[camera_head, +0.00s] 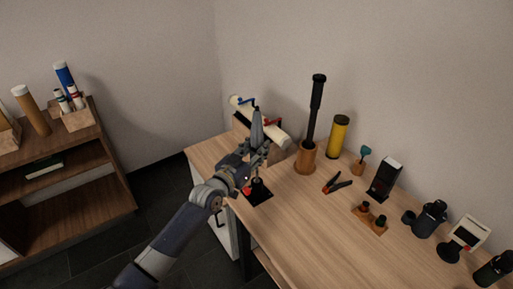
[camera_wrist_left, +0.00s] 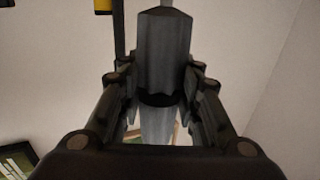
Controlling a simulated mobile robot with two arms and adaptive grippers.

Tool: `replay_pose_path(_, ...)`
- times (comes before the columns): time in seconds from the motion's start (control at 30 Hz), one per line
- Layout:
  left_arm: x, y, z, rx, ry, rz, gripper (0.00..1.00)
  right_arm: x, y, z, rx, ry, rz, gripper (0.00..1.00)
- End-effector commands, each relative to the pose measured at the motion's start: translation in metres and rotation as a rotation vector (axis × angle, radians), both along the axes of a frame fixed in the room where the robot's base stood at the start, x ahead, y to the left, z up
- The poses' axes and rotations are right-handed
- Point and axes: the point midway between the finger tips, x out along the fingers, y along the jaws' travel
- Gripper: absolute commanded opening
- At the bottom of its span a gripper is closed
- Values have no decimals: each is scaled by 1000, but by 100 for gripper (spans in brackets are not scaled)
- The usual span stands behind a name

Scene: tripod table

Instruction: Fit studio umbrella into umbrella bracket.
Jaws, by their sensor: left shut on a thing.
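The studio umbrella (camera_head: 257,128) is a folded grey one with a pointed top. It stands roughly upright at the left end of the table. My left gripper (camera_head: 259,153) is shut around it, and the grey umbrella also fills the space between the fingers in the left wrist view (camera_wrist_left: 164,48). Below the gripper is a dark base plate with a short black post and a red knob, which looks like the umbrella bracket (camera_head: 259,194). The gripper and arm partly hide the umbrella's lower end, so I cannot tell whether it touches the bracket. My right gripper is not in view.
To the right stand a wooden holder (camera_head: 305,160) with a tall black rod, a yellow cylinder (camera_head: 339,136), and red-handled pliers (camera_head: 336,183). Several black items stand farther right. The front table area (camera_head: 310,225) is clear.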

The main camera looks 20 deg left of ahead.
Motion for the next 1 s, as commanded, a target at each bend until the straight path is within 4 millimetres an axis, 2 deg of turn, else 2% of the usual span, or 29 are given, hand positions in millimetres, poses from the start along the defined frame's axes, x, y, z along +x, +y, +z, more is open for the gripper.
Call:
replay_pose_path(0.67,0,0,-17,0,-2,0,5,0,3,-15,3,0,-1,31)
replay_pose_path(0.7,0,0,-16,0,-2,0,40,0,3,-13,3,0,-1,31)
replay_pose_path(0.77,0,0,-16,0,-2,0,54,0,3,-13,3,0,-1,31)
replay_pose_path(1.0,0,0,-16,1,-1,0,55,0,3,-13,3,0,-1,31)
